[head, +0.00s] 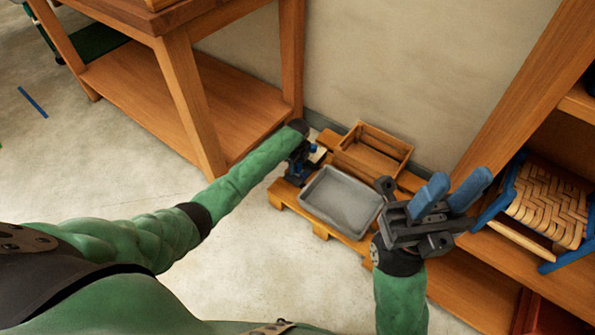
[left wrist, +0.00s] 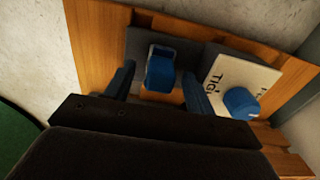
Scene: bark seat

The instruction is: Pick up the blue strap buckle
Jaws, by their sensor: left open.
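A blue piece that looks like the strap buckle (left wrist: 160,68) lies on a dark grey surface in the left wrist view. My left gripper (left wrist: 158,76) is open, with one finger on each side of this blue piece and gaps between. In the head view my left gripper (head: 301,172) is at the left end of the wooden pallet, partly hidden by my forearm, with small blue parts around it. I cannot pick out the buckle there. My right gripper (head: 459,184) is raised at the right, its blue fingers apart and empty.
A blue round thing (left wrist: 240,102) sits on a pale card with lettering (left wrist: 252,78), close right of my left gripper. A grey tray (head: 338,205) and a wooden box (head: 380,145) stand on the pallet. A wooden table (head: 178,95) and a shelf with a woven seat (head: 548,207) flank it.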

